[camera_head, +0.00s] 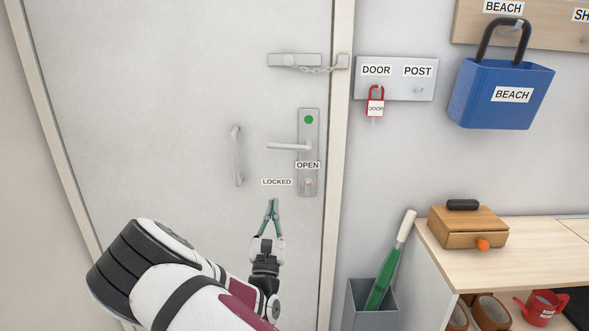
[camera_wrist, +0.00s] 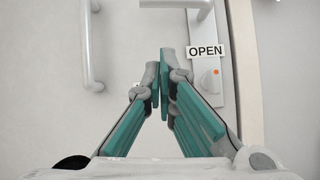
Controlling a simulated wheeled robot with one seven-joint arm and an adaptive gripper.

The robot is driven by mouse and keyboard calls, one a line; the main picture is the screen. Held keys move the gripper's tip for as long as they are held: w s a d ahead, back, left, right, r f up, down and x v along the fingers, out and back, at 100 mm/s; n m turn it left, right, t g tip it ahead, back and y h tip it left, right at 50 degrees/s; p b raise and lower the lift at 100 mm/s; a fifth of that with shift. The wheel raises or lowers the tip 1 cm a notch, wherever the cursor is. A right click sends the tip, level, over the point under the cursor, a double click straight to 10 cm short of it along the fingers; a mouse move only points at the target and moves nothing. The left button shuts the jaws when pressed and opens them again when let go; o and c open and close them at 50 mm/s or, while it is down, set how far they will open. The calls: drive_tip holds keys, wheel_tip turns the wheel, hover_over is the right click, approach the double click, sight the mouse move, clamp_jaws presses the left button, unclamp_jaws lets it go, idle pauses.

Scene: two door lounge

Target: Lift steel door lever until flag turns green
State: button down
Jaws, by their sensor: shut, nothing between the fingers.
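The steel door lever (camera_head: 289,146) sticks out level to the left from a grey lock plate (camera_head: 308,180) on the pale door. The round flag (camera_head: 308,119) near the top of the plate is green. Labels on the door read OPEN and LOCKED. In the wrist view the lever (camera_wrist: 177,4) shows at the top edge, above the OPEN label (camera_wrist: 207,51); the flag is out of that view. My gripper (camera_head: 272,203) is shut and empty, below the lever and the LOCKED label, apart from the lever. Its fingertips (camera_wrist: 159,62) meet in the wrist view.
A vertical pull handle (camera_head: 236,156) is left of the lever. A chain latch (camera_head: 295,60) is above. Right of the door are a key rack (camera_head: 396,79), a blue BEACH bag (camera_head: 500,95), a bin (camera_head: 371,306) and a wooden bench (camera_head: 520,262). The door face around my gripper is clear.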

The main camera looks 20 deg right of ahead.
approach(276, 162)
wheel_tip(276, 162, up, 4)
drive_tip(key=d, duration=0.1)
drive_tip(key=r, duration=0.2)
drive_tip(key=w+r, duration=0.1)
drive_tip(key=r, duration=0.1)
drive_tip(key=shift+d, duration=0.4)
drive_tip(key=shift+r, duration=0.1)
drive_tip(key=shift+a+r+m+g+h, duration=0.1)
drive_tip(key=shift+r+m+g+h, duration=0.1)
drive_tip(key=shift+m+g+h, duration=0.3)
